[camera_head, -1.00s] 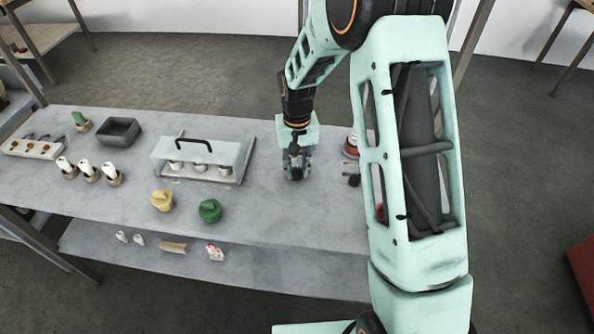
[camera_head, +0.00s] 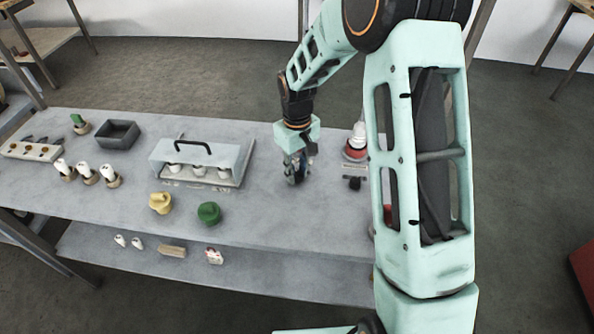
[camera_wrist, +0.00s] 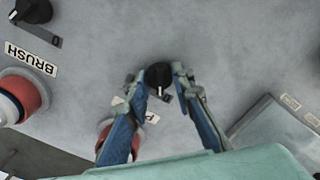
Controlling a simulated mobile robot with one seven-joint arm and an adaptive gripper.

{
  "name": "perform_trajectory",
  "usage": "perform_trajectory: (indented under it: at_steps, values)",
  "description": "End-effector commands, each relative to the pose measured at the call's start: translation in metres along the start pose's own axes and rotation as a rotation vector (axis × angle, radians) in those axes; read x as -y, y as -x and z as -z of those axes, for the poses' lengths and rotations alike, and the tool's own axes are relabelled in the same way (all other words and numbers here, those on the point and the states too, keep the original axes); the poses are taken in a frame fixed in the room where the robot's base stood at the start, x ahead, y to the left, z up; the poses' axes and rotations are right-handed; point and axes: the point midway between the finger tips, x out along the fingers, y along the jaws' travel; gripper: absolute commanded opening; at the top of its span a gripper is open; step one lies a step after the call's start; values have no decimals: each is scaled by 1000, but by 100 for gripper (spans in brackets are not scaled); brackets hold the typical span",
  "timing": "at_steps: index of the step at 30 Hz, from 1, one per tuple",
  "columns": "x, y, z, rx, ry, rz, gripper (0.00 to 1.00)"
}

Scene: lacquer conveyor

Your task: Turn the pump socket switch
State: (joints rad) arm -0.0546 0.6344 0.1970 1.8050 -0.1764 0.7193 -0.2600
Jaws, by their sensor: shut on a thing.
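A black round switch knob (camera_wrist: 158,75) sits on the grey panel between the fingers of my gripper (camera_wrist: 160,80) in the wrist view. The fingers are shut on the knob from both sides. A label beside it (camera_wrist: 151,117) shows only a "P"; the rest is hidden by a finger. A red socket (camera_wrist: 107,130) lies just behind the left finger, partly covered. In the head view my gripper (camera_head: 294,172) points down at the table top and hides the knob.
A second black knob (camera_wrist: 33,10) labelled "BRUSH" and a red and white socket (camera_wrist: 22,97) lie to the left in the wrist view. In the head view, a clear-sided cover with a black handle (camera_head: 200,155) stands left of my gripper. Yellow (camera_head: 160,203) and green (camera_head: 209,213) pieces sit in front.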

Motion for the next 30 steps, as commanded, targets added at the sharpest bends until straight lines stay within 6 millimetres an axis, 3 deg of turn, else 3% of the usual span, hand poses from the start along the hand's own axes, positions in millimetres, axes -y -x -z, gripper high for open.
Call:
perform_trajectory:
  at_steps: [8, 9, 13, 23, 30]
  values:
    - [0, 0, 0, 0, 3, -1, 0]
    - [0, 0, 0, 0, 3, -1, 24]
    - [0, 0, 0, 0, 2, -1, 38]
    - [0, 3, 0, -1, 1, -1, 40]
    - [-1, 39, 2, -5, 1, -4, 40]
